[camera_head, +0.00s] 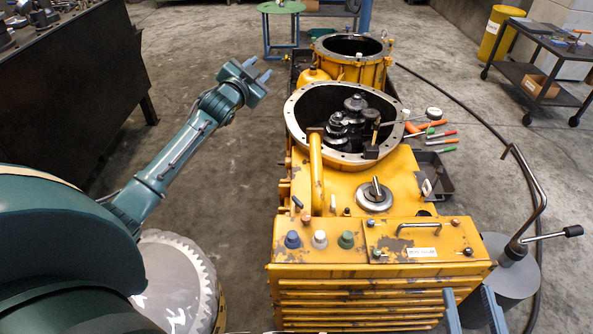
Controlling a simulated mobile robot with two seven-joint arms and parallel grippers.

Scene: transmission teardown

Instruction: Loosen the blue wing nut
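A round blue knob-like fastener (292,240), the only blue one in its row, sits on the front left top of the yellow transmission housing (330,262). It is small, and I cannot make out its wings. A white one (320,239) and a green one (346,240) stand to its right. My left gripper (257,69) is open and empty, up and left of the blue fastener, over the floor left of the housing. My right gripper (472,306) is partly cut off at the bottom edge; two fingers show apart with nothing between them, right of the housing front.
An open housing ring with dark gears (352,125) lies behind the fasteners. A yellow pipe (316,175) rises just behind them. Screwdrivers (440,134) lie right of the ring. A grey drum with a bent crank (512,270) stands right.

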